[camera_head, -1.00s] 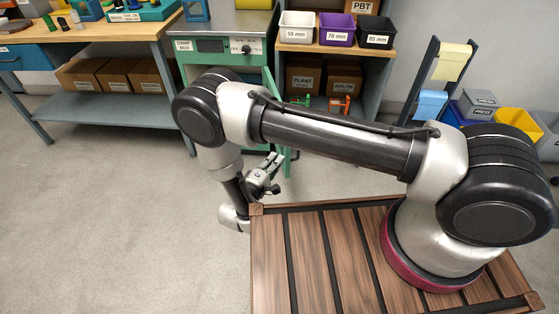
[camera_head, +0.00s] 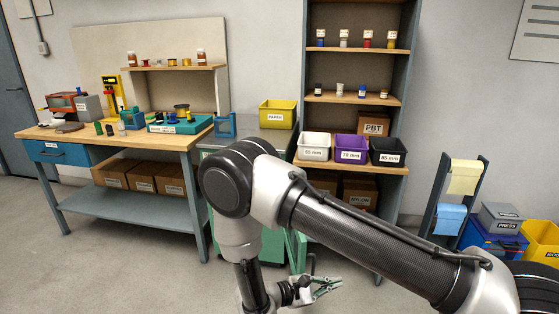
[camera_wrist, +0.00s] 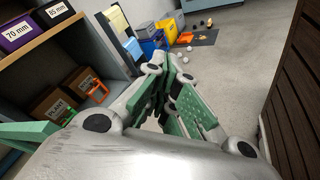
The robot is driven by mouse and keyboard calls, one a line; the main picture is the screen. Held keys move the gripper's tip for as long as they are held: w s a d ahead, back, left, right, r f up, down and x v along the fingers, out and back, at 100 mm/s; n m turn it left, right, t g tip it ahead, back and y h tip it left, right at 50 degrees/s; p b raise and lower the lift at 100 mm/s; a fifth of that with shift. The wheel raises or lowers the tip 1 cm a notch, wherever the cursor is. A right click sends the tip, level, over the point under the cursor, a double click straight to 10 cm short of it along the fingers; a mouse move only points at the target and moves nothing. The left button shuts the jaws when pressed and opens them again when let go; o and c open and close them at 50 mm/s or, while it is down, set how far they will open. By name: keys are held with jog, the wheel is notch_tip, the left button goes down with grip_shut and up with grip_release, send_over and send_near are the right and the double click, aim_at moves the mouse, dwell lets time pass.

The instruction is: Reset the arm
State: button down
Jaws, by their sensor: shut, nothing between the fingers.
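My arm is bent in front of the shelves in the head view, with its elbow raised in front of the green cabinet (camera_head: 272,247). My gripper (camera_head: 338,284) hangs at the lower middle, pointing right, clear of the shelf and the floor. In the wrist view my gripper (camera_wrist: 172,84) has its green-padded fingers drawn together at the tips, with nothing held. Part of the green cabinet is hidden behind my arm.
A shelf (camera_head: 312,95) with white (camera_head: 314,146), purple (camera_head: 351,149) and black (camera_head: 388,151) bins stands behind my arm. A workbench (camera_head: 75,145) is at left. A blue bin (camera_head: 487,240) and a yellow bin (camera_head: 540,243) stand at right. Floor at front left is clear.

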jog(key=s+d+r+m+y, duration=0.5)
jog(key=d+r, duration=0.2)
jog(key=r, duration=0.6)
jog(key=s+d+r+m+y, duration=0.4)
jog(key=d+r, duration=0.3)
jog(key=r, duration=0.7)
jog(key=s+d+r+m+g+y, duration=0.1)
jog(key=s+d+r+m+y, duration=0.4)
jog(key=r, duration=0.8)
jog(key=s+d, duration=0.1)
jog(key=d, duration=0.1)
jog(key=shift+d+r+m+y, duration=0.3)
jog(key=shift+r+y, duration=0.1)
